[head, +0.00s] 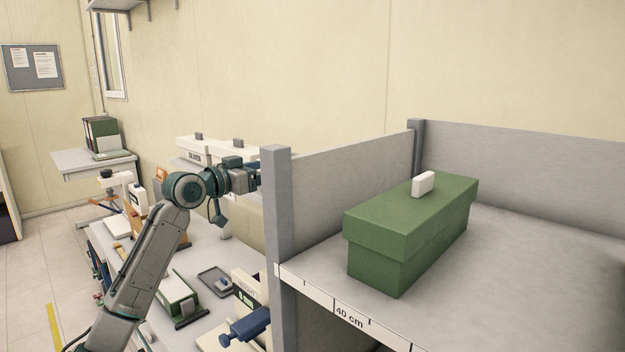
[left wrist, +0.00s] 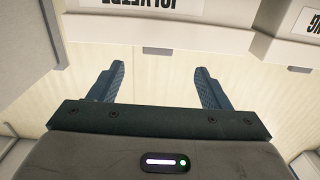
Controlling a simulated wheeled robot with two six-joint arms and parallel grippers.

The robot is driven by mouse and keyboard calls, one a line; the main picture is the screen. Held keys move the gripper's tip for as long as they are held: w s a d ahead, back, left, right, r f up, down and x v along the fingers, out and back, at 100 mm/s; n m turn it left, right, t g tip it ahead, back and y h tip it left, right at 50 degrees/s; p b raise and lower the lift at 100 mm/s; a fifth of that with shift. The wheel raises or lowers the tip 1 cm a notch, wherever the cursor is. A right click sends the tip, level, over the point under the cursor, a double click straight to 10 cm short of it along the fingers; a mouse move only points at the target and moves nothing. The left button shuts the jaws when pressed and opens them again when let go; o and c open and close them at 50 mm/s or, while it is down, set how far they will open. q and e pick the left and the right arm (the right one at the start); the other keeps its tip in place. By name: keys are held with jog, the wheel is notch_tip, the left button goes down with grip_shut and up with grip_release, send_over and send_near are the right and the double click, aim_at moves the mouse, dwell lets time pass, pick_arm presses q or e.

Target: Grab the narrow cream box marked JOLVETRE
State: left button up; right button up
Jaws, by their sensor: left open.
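The cream box marked JOLVETRE (left wrist: 135,24) is at the top of the left wrist view. Its lettering is upside down and cut by the frame edge. A small grey tab (left wrist: 157,50) shows at its edge. My left gripper (left wrist: 158,88) is open, with nothing between its fingers, which point toward the box and look apart from it. In the head view, two pale boxes stand behind my left arm; the right one (head: 255,154) seems to be this box, partly hidden. My left fingertips are hidden there behind the grey shelf post.
Another cream box (left wrist: 291,24) with upside-down lettering is beside it. A grey shelf post (head: 277,208) and panel stand close right of my left gripper. A green lidded box (head: 408,235) sits on the grey shelf (head: 560,265). Tools crowd the bench below.

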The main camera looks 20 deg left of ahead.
jog(key=s+a+r+p, duration=0.2)
jog(key=s+a, duration=0.1)
jog(key=s, duration=0.4)
pick_arm(q)
jog(key=p+x, duration=0.2)
jog(key=x, duration=0.2)
jog(key=p+x, duration=0.2)
jog(key=x, duration=0.3)
jog(key=shift+w+d+r, duration=0.15)
jog(key=shift+d+r, duration=0.05)
jog(key=shift+d, duration=0.05)
jog(key=shift+a, duration=0.1)
jog(key=c, duration=1.4)
grip_shut()
pick_arm(e)
jog(key=w+r, duration=0.1)
jog(key=r, duration=0.1)
jog(key=w+d+r, duration=0.1)
jog(key=w+r, duration=0.1)
jog(key=shift+w+d, duration=0.1)
